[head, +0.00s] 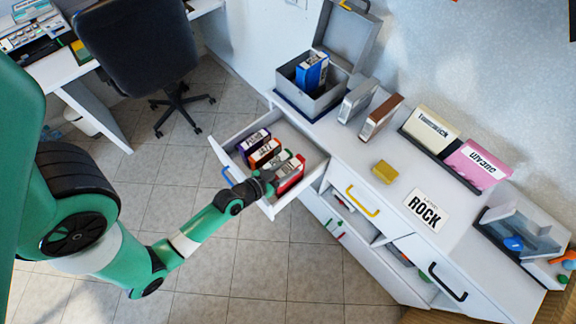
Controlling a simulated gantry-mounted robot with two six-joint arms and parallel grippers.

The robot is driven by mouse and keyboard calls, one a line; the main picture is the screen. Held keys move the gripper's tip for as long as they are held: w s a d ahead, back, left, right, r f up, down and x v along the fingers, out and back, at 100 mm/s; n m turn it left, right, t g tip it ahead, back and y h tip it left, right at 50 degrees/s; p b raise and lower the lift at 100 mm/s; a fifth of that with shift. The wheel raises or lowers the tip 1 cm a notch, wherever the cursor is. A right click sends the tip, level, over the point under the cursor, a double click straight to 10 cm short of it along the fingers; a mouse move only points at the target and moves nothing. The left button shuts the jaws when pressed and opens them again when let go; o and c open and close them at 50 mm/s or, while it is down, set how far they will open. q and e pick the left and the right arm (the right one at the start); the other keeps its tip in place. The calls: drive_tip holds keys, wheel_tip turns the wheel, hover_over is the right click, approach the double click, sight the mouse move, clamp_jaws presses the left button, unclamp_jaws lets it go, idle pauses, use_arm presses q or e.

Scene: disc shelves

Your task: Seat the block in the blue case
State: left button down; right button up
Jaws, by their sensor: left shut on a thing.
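My left gripper (271,183) reaches into the open drawer (228,144). It is shut at the near end of a red block (291,174) with a white label, which stands in the drawer's right part. The fingertips are small and partly hidden against the block. An open grey case (292,99) with dark blue trim around its base stands on the counter, lid (347,32) raised at the back. My right gripper is not in view.
Several other labelled blocks (262,150) stand in the drawer. On the counter are grey and brown binders (380,116), cream and pink boxes (476,163), a yellow block (384,171), a ROCK sign (426,208) and a clear-lidded box (520,230). An office chair (135,45) stands behind.

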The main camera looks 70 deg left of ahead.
use_arm(q)
wheel_tip(320, 180, down, 3)
drive_tip(key=shift+f+b, duration=0.15)
drive_tip(key=shift+b, duration=0.9)
drive_tip(key=c, duration=0.7)
unclamp_jaws()
drive_tip(key=shift+c, duration=0.2)
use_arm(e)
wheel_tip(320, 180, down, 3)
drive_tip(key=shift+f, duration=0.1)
